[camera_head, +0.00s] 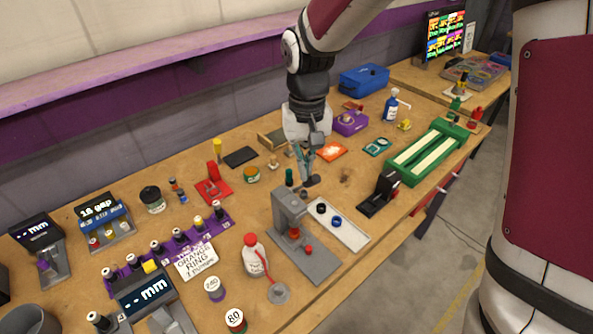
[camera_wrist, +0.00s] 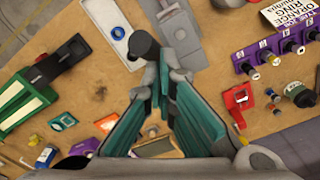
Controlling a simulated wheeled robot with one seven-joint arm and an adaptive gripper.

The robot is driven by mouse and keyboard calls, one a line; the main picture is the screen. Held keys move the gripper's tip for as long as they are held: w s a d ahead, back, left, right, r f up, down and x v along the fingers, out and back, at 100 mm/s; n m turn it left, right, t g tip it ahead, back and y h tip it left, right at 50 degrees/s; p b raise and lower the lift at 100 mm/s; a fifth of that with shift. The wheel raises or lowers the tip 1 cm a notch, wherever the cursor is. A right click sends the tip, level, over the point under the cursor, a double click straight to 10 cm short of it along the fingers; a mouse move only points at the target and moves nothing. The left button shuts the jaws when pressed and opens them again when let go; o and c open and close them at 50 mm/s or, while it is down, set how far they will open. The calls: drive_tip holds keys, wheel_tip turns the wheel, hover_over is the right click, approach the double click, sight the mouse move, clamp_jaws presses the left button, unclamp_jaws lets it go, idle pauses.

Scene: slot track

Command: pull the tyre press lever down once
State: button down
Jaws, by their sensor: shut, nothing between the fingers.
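The tyre press is a grey stand (camera_head: 287,207) on a flat grey base plate (camera_head: 318,263), near the front of the bench. Its lever ends in a dark round knob (camera_head: 312,181) near the top of the stand. My gripper (camera_head: 306,175) points down beside this knob, with its fingers together and nothing between them. In the wrist view the dark knob (camera_wrist: 143,45) lies just beyond the fingertips (camera_wrist: 165,80). I cannot tell whether the fingers touch the lever. Part of the press (camera_wrist: 183,38) shows behind the fingertips there.
A pale tray (camera_head: 352,234) with a black and a blue ring lies right of the press. A black device (camera_head: 380,193) and a green track (camera_head: 428,155) are further right. A white bottle (camera_head: 253,258) with a red cap stands left. A red stand (camera_head: 213,187) is behind.

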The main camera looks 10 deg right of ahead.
drive_tip(key=shift+w+a+r, duration=0.3)
drive_tip(key=shift+w+r, duration=0.15)
drive_tip(key=shift+r, duration=0.15)
drive_tip(key=shift+w+a+r, duration=0.3)
drive_tip(key=shift+w+r, duration=0.15)
drive_tip(key=shift+r, duration=0.1)
wheel_tip(320, 180, up, 8)
drive_tip(key=w+a+p, duration=0.1)
drive_tip(key=w, duration=0.1)
drive_tip(key=shift+w+a, duration=0.3)
drive_tip(key=shift+a, duration=0.05)
idle(0.8)
